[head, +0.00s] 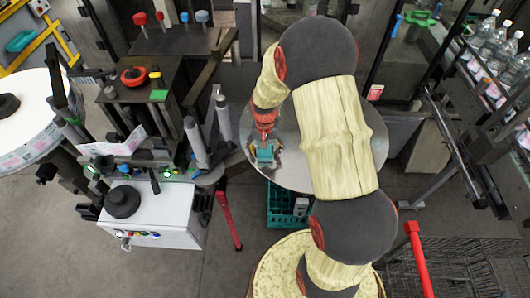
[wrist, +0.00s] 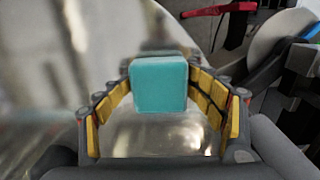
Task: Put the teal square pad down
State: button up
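The teal square pad (wrist: 159,86) sits between the yellow-padded fingertips of my gripper (wrist: 160,82) in the wrist view, with a fingertip against each side. My gripper looks shut on it. In the head view the pad (head: 265,153) shows as a small teal patch at the end of my gripper (head: 265,148), over the left part of a round shiny metal table (head: 290,178). I cannot tell whether the pad touches the table top. My arm hides the middle of the table.
A labelling machine (head: 150,215) with a reel (head: 25,120) stands to the left. A green crate (head: 281,215) is on the floor below the table. A red bar (head: 228,213) is left of it. Bottles (head: 490,45) line a conveyor at right. Bare table shows left and right of my arm.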

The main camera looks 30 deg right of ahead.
jog(key=s+a+r+n+t+b, duration=0.1)
jog(key=a+r, duration=0.1)
jog(key=r, duration=0.8)
jog(key=s+a+r+n, duration=0.1)
jog(key=a+r, duration=0.1)
jog(key=r, duration=0.9)
jog(key=s+a+r+n+t, duration=0.2)
jog(key=s+a+r, duration=0.3)
jog(key=s, duration=0.4)
jog(key=s+a+r+n+t, duration=0.2)
jog(key=s+a+r, duration=0.3)
jog(key=s, duration=0.3)
jog(key=shift+s+r+n+t, duration=0.3)
jog(key=shift+s+r+n, duration=0.1)
jog(key=shift+a, duration=0.1)
notch_tip(320, 180, down, 22)
jog(key=b, duration=2.2)
jog(key=shift+f+b, duration=0.2)
jog(key=shift+b, duration=0.15)
